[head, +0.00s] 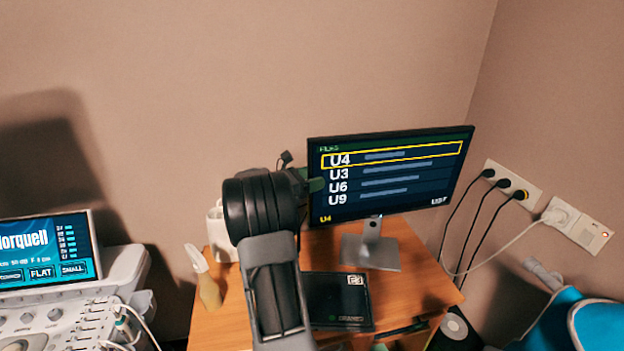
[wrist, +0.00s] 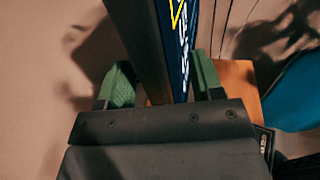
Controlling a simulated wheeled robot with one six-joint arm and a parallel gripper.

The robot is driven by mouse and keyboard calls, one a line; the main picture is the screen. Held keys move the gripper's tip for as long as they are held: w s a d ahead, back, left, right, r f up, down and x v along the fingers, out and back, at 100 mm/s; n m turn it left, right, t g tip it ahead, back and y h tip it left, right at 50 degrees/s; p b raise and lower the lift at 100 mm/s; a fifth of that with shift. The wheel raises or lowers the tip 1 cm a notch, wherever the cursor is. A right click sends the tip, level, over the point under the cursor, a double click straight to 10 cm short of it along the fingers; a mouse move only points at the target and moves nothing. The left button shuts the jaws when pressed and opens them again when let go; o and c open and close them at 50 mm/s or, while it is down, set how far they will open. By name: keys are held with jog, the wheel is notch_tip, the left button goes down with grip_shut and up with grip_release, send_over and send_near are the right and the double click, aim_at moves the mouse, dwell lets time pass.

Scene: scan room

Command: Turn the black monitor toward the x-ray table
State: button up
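The black monitor (head: 390,172) stands on a silver stand on the wooden desk, its lit screen listing U4, U3, U6 and U9. My gripper (head: 310,182) is at the monitor's left edge, with one green finger in front of the screen. In the wrist view, the monitor's edge (wrist: 150,50) runs between the two green fingers of my gripper (wrist: 160,78). The fingers are apart, with a gap showing beside the left one. Contact on the screen side cannot be told. I cannot make out an x-ray table in either view.
The wooden desk (head: 420,270) holds a dark flat box (head: 338,302), a white mug (head: 217,232) and a beige bottle (head: 208,290). A console with a screen (head: 45,250) stands left. Cables hang from wall sockets (head: 512,183) at right. A blue object (head: 555,320) is lower right.

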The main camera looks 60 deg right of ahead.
jog(key=shift+w, duration=0.1)
jog(key=b+v, duration=0.2)
jog(key=v, duration=1.1)
jog(key=shift+w+a+b, duration=0.2)
jog(key=shift+a+b, duration=0.1)
jog(key=shift+b, duration=0.05)
jog(key=shift+f, duration=0.1)
jog(key=s+a+f+m+t+y, duration=0.3)
jog(key=a+f+m+t+y, duration=0.2)
jog(key=a+f+m+y, duration=0.4)
jog(key=s+a+t+y, duration=0.1)
jog(key=a+t+y, duration=0.1)
jog(key=a, duration=0.7)
jog(key=s+a+r+m+t+y, duration=0.1)
jog(key=a+t, duration=0.3)
jog(key=a, duration=0.4)
jog(key=s+a+r+m+t+y, duration=0.1)
jog(key=s+a+t+y, duration=0.1)
jog(key=a, duration=0.7)
jog(key=shift+s+a+t+y, duration=0.35)
jog(key=shift+t+y, duration=0.05)
jog(key=shift+y, duration=0.1)
